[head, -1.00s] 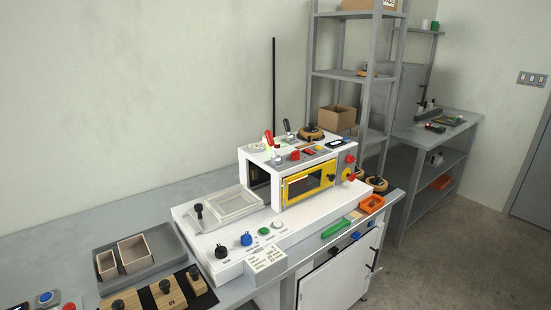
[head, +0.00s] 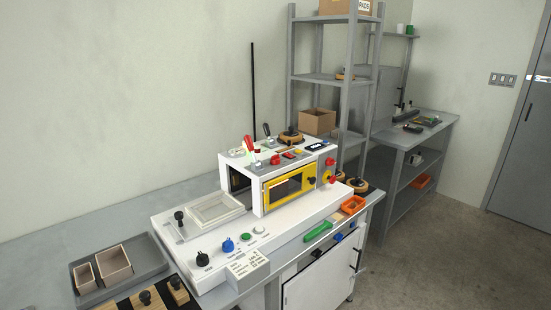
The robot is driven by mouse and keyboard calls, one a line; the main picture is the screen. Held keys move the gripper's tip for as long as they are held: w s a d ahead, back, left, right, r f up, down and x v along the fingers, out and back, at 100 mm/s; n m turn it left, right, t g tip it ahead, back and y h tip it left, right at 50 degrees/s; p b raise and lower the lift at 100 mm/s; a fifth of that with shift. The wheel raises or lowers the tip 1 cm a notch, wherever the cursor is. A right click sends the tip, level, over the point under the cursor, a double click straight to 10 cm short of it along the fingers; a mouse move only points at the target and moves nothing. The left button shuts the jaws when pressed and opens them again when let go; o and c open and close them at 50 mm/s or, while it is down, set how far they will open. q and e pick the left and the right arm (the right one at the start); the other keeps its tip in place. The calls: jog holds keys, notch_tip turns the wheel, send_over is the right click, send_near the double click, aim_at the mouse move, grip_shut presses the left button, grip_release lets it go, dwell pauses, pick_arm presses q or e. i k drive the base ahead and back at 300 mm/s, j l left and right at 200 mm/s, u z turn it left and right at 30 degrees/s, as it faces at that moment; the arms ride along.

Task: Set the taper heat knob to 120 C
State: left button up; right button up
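The white box forming machine (head: 180,225) stands on the grey bench, with a yellow-framed window (head: 290,187) in its raised housing. On its front deck are a black knob (head: 203,259) and a blue knob (head: 228,245), beside a green button (head: 246,237) and a white button (head: 260,230). Red knobs (head: 331,161) sit on the housing's right end. The labels and dial marks are too small to read, so I cannot tell which knob is the taper heat knob or where it is set. Neither of my grippers is in view.
A grey tray (head: 150,262) with two open boxes is at left. A green item (head: 318,232) and an orange bin (head: 353,205) lie at right. Open floor (head: 420,270) is at the right.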

aim_at(274, 160)
jog(key=u, duration=0.5)
jog(key=l+u, duration=0.3)
jog(key=u, duration=0.15)
jog(key=l+u, duration=0.35)
jog(key=u, duration=0.15)
jog(key=l+u, duration=0.15)
jog(key=l, duration=0.3)
jog(key=k+l+u, duration=0.2)
jog(key=l, duration=0.2)
jog(key=i, duration=0.1)
